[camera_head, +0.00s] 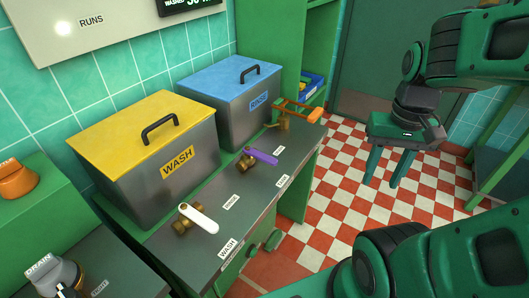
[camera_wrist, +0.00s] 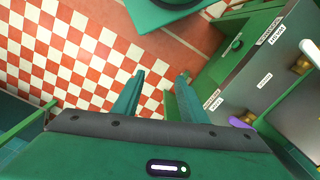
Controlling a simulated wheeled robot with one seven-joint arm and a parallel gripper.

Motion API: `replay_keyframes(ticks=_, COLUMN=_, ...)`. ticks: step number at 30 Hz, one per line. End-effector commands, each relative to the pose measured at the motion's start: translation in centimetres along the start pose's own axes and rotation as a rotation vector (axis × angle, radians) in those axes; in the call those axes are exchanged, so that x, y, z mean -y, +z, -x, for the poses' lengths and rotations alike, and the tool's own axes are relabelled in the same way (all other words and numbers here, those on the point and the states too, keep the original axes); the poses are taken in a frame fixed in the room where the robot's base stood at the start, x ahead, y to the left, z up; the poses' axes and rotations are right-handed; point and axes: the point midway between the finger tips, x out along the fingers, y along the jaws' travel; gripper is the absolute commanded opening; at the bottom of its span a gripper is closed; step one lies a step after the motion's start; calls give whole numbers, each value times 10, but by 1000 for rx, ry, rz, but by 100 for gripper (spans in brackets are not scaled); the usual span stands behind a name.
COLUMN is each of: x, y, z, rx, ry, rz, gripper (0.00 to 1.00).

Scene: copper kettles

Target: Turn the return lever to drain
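Three valve levers stand along the grey counter (camera_head: 205,255): a white lever (camera_head: 200,218) in front, a purple lever (camera_head: 261,156) in the middle and an orange handle (camera_head: 300,110) at the far end. Small labels lie beside them, mostly too small to read, so I cannot tell which is the return lever. My gripper (camera_head: 382,183) is open and empty above the checkered floor, right of the counter and apart from all levers. In the wrist view my gripper (camera_wrist: 160,76) shows both fingers spread. The purple lever (camera_wrist: 240,122) is partly visible there, right of the fingers.
A yellow-lidded bin (camera_head: 140,122) marked WASH and a blue-lidded bin (camera_head: 230,80) stand behind the levers. A knob marked DRAIN (camera_head: 55,275) is at the lower left. The checkered floor (camera_head: 340,190) is open between counter and gripper.

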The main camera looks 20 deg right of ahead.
Motion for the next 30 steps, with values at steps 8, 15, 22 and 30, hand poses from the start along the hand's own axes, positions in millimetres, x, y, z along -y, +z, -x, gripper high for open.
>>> replay_keyframes(ticks=8, x=15, y=-35, z=16, rx=-17, ry=25, rz=170, gripper=41)
replay_keyframes(ticks=15, x=104, y=-110, z=20, rx=-23, ry=59, rz=557, gripper=41)
replay_keyframes(ticks=22, x=210, y=-154, z=3, rx=-18, ry=47, rz=918, gripper=41)
replay_keyframes(ticks=30, x=287, y=-167, z=-18, rx=-17, ry=16, rz=1156, gripper=41)
